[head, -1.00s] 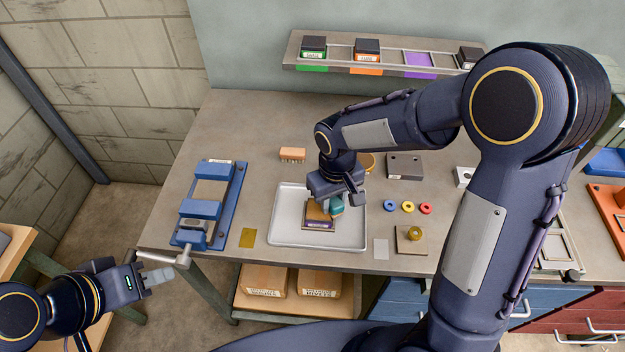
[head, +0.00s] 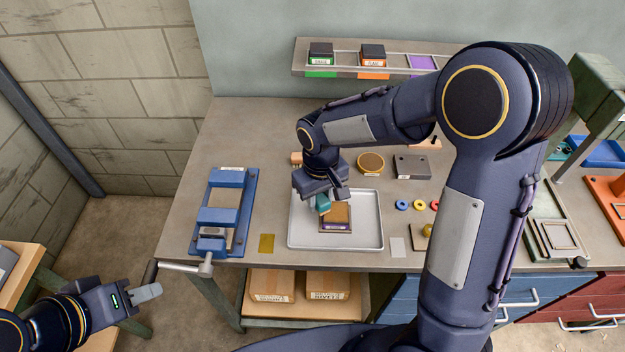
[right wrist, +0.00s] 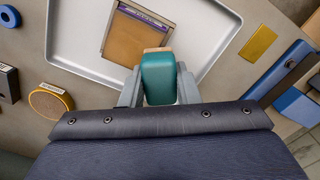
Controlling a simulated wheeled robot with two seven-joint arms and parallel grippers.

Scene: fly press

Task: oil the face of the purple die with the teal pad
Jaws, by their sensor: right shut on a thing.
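The purple die (head: 336,216) lies in the grey tray (head: 372,241) on the bench, its brown-gold face up and a purple label strip on its front side. It also shows in the right wrist view (right wrist: 138,38). My right gripper (head: 325,198) is shut on the teal pad (head: 323,204), at the die's left edge. In the right wrist view the pad (right wrist: 158,78), with a tan end, overlaps the die's edge; I cannot tell whether it touches the face. My left gripper (head: 148,293) is off the bench at lower left, apparently empty; its finger gap is not clear.
A blue fixture (head: 222,215) stands left of the tray, with a yellow plate (head: 267,243) between. A round tan-topped tin (head: 371,163), a dark block (head: 411,166) and coloured rings (head: 402,205) lie to the right. A rack (head: 345,66) holds dies at the back.

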